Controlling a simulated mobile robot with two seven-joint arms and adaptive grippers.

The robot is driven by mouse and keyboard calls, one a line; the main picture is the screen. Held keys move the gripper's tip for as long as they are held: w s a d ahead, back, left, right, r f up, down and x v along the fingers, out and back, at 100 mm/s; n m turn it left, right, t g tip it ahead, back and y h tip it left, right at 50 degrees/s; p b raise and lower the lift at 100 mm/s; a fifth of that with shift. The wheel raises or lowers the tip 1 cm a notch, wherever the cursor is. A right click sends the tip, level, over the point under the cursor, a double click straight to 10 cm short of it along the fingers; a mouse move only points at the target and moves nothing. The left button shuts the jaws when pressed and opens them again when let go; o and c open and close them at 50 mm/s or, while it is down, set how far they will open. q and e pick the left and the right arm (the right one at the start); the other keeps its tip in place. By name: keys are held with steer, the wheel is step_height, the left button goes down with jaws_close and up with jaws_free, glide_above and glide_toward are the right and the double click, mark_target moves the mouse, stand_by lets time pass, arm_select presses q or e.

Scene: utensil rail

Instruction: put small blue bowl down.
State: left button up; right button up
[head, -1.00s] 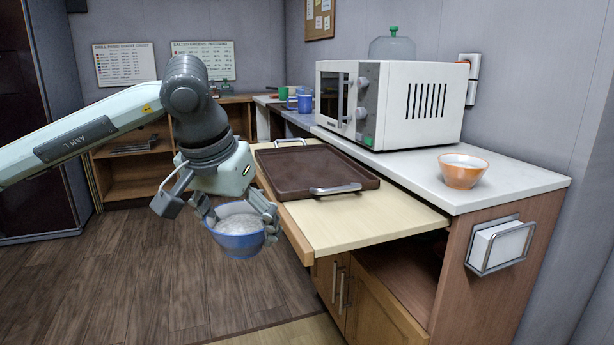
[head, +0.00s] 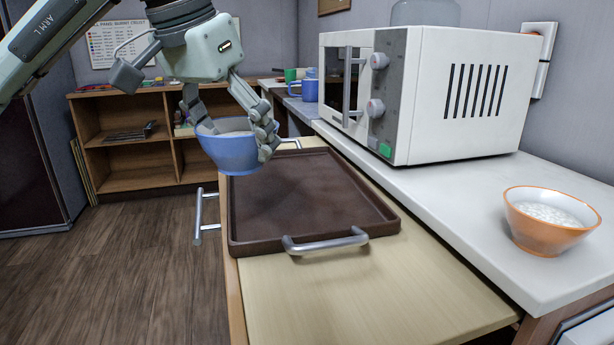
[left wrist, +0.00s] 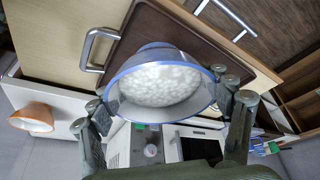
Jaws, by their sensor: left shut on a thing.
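The small blue bowl (head: 231,150) holds white grainy contents and is nearly upright. My left gripper (head: 232,132) is shut on the bowl, with fingers on both sides of its rim. It holds the bowl over the far left part of the brown tray (head: 246,238); the bowl looks raised above the tray. In the left wrist view the bowl (left wrist: 163,88) sits between the fingers, with the tray behind it. My right gripper is not in view.
The tray lies on a pale wooden pull-out board (head: 380,300) and has metal handles. A white microwave (head: 430,95) stands on the counter to the right. An orange bowl (head: 545,225) with white contents is at the counter's near right. The tray's near part is empty.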

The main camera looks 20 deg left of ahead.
arm_select(q)
glide_above(310, 206)
steer(key=s, duration=0.2)
steer(key=f, duration=0.6)
steer(key=shift+w+a+f, duration=0.2)
steer(key=shift+f, duration=0.2)
step_height(310, 206, down, 4)
steer(key=shift+r, duration=0.1)
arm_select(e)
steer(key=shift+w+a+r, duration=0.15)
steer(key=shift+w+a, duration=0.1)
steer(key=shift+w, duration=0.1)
arm_select(q)
steer(key=shift+f, duration=0.2)
steer(key=o, duration=1.4)
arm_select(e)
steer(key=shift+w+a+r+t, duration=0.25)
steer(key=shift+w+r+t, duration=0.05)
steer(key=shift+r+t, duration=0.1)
